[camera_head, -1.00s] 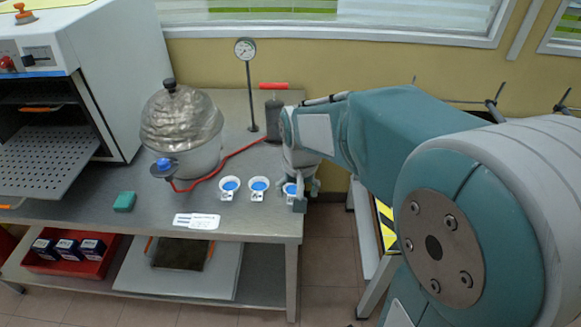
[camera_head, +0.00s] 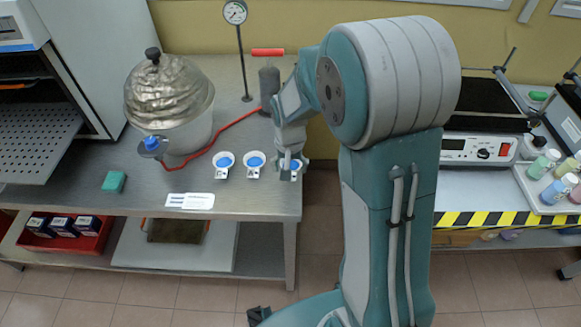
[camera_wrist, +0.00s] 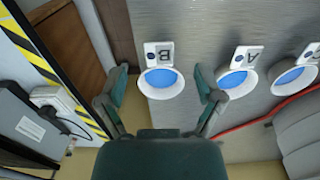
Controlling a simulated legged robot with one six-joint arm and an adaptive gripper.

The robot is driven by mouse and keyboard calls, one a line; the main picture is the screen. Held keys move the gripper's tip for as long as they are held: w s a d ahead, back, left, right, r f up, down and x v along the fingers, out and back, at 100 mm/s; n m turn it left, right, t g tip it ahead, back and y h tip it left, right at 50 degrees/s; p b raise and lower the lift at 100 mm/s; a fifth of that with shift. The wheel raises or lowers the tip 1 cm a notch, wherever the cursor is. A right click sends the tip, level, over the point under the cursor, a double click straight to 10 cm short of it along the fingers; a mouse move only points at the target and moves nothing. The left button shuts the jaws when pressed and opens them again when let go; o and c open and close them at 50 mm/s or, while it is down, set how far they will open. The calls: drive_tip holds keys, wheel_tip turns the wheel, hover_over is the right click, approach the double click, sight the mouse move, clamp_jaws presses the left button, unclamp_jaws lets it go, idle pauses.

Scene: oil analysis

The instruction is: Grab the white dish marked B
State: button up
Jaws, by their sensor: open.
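The white dish marked B (camera_wrist: 161,82) is a round white dish with a blue inside and a letter tab. It stands near the table's edge, upside down in the wrist view. In the head view it is the rightmost dish (camera_head: 295,174), partly hidden by my gripper (camera_head: 290,160). In the wrist view my gripper (camera_wrist: 162,92) is open, its fingers on either side of dish B with gaps showing. Nothing is held. Similar dishes marked A (camera_wrist: 237,77) and C (camera_wrist: 295,78) stand in the same row.
A foil-covered vessel (camera_head: 170,100) with a red hose (camera_head: 205,150) stands behind the dishes. A gauge on a stand (camera_head: 240,55) and a dark cylinder (camera_head: 269,85) are at the back. A white paper label (camera_head: 190,200) lies in front. A second bench (camera_head: 470,185) is at the right.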

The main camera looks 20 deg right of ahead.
sight(295, 165)
wheel_tip(295, 165, down, 5)
drive_tip(key=shift+f, duration=0.15)
clamp_jaws()
